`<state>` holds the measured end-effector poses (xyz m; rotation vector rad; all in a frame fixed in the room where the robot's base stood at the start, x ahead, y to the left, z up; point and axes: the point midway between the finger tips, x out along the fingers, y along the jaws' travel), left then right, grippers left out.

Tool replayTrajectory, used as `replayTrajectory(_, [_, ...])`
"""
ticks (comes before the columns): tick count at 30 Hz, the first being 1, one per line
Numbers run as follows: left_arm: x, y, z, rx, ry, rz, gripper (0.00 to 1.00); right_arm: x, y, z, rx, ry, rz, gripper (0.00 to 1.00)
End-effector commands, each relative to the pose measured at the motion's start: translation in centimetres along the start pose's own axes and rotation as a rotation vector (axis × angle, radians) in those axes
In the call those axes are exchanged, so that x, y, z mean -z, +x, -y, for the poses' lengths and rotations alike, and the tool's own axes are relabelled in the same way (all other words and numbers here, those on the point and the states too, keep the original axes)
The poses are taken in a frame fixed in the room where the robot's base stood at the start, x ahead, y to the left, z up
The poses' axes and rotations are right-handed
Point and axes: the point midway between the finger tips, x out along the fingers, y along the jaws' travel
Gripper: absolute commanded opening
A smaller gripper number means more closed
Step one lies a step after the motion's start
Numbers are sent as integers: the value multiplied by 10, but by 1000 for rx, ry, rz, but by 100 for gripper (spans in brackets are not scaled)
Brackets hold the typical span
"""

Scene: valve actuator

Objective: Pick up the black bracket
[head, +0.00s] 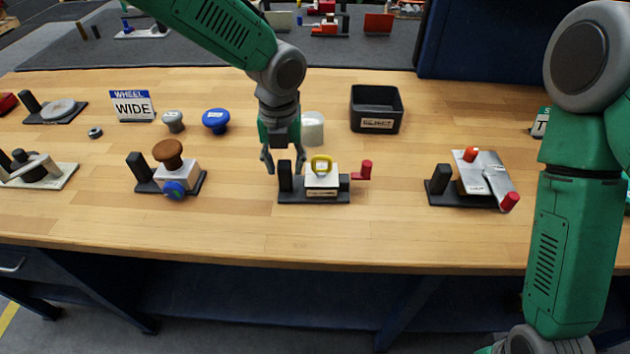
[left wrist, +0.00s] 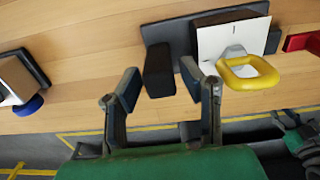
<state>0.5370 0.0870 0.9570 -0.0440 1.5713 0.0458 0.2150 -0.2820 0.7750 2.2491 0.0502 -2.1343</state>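The likely black bracket is the black upright block (head: 285,177) at the left end of the black base of the middle fixture. It also shows as a dark block (left wrist: 158,70) in the left wrist view. The fixture carries a white block (head: 322,177) with a yellow ring handle (head: 321,163) and a red knob (head: 366,167). My left gripper (head: 284,161) points down at the block, fingers apart. In the left wrist view the open gripper (left wrist: 161,84) has a fingertip on each side of the block; contact cannot be told.
A fixture with a brown knob (head: 168,153) stands to the left, and one with a metal plate (head: 484,178) to the right. A black bin (head: 376,108) and a blue knob (head: 215,121) are behind. The wooden table (head: 250,230) is clear in front.

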Motion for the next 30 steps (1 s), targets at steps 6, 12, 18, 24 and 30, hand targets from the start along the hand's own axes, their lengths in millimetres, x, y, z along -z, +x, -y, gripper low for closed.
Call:
replayTrajectory(6, [0, 20, 0, 0, 0, 1, 34, 0, 0, 0, 0, 0, -1, 30])
replayTrajectory(12, [0, 19, 0, 0, -1, 1, 13, 0, 0, 0, 0, 0, -1, 30])
replayTrajectory(18, [-1, 19, 1, 2, -1, 2, 0, 0, 0, 0, 0, 0, 0, 30])
replayTrajectory(24, [-1, 15, 1, 2, -1, 3, 0, 0, 0, 0, 0, 0, -1, 30])
replayTrajectory(30, [-1, -16, 1, 5, -2, 7, 0, 0, 0, 0, 0, 0, -1, 30])
